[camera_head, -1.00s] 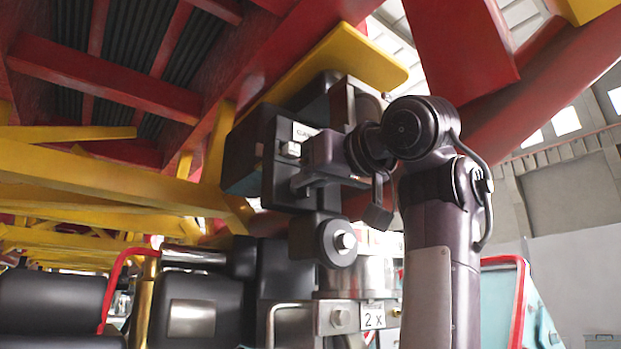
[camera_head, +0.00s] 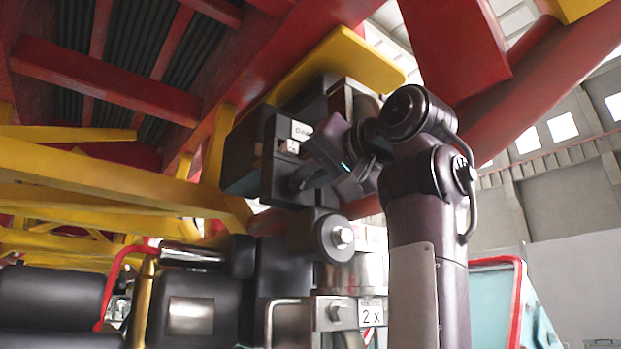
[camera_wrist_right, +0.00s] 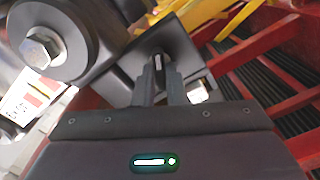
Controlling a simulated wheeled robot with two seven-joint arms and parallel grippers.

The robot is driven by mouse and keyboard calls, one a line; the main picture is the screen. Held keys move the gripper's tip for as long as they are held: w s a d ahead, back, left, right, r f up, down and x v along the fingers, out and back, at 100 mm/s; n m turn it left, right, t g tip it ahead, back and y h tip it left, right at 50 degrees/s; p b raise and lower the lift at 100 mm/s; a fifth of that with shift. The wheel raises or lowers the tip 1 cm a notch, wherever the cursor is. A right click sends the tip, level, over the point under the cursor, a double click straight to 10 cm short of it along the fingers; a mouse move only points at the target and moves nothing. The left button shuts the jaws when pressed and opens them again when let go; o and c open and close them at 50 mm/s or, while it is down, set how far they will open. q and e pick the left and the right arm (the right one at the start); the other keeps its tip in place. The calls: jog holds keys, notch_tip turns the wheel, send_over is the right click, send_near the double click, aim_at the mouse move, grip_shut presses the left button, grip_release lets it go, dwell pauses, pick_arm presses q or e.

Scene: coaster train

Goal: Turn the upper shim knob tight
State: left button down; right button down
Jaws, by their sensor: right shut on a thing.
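The upper shim knob (camera_wrist_right: 158,62) is a small piece on the face of a black block (camera_head: 272,170) under the yellow beam. Only a sliver of it shows between the fingers in the right wrist view, and its outline is mostly hidden. My right gripper (camera_head: 296,184) is shut on it, and its body is tilted. In the right wrist view the two fingers (camera_wrist_right: 160,78) point at the block's dark face with a thin gap between them. My left gripper is in neither current view.
A small pale fitting (camera_head: 292,147) under a white label sits just above the fingers. A round black roller (camera_head: 333,238) with a silver bolt is close below. A yellow plate (camera_head: 362,62) and red beams hang overhead. A "2 X" label (camera_head: 371,313) is lower down.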

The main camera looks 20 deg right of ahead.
jog(key=m, duration=0.5)
jog(key=shift+f+m, duration=0.1)
jog(key=shift+m, duration=0.2)
jog(key=m, duration=0.6)
jog(key=shift+d+f, duration=0.1)
jog(key=shift+m, duration=0.3)
jog(key=c, duration=1.5)
grip_release()
jog(key=shift+w, duration=0.2)
jog(key=b+v, duration=0.3)
jog(key=v, duration=0.4)
jog(key=shift+s+d, duration=0.1)
jog(key=shift+s, duration=0.3)
